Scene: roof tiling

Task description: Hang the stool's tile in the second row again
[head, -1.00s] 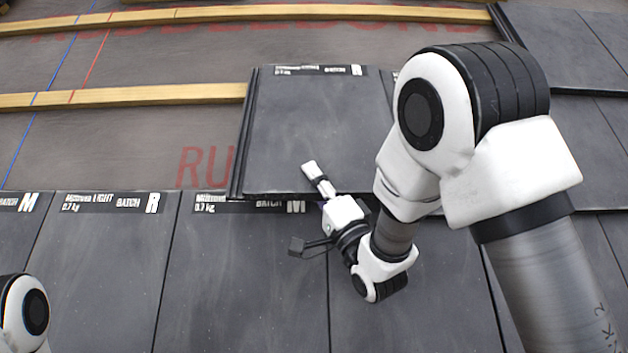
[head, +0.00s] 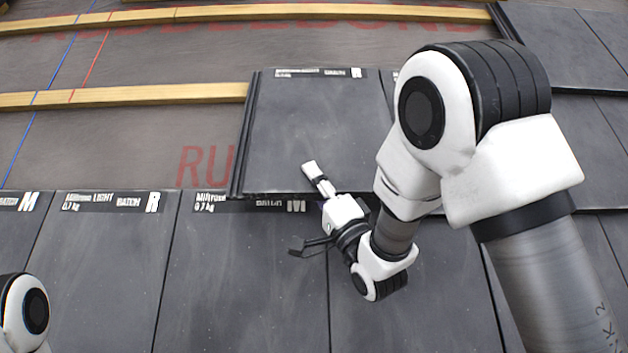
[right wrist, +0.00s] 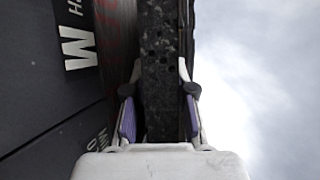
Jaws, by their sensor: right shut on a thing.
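A dark grey tile (head: 318,130) lies in the second row, its upper end with the printed label at the level of the batten. Its lower edge overlaps the tops of the first-row tiles (head: 232,270). My right gripper (head: 312,207) is shut on this lower edge, one finger on the tile's face. In the right wrist view the tile's speckled edge (right wrist: 159,65) runs between the two finger pads. Whether the tile is hooked on the batten is hidden. My left gripper is out of view; only part of my left arm shows at the bottom left. No stool is in view.
A wooden batten (head: 120,97) runs left from the tile, with another batten (head: 230,14) above. Bare underlay (head: 110,150) with blue and red lines lies open to the left. Laid tiles (head: 585,135) stand at the right, partly behind my right arm.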

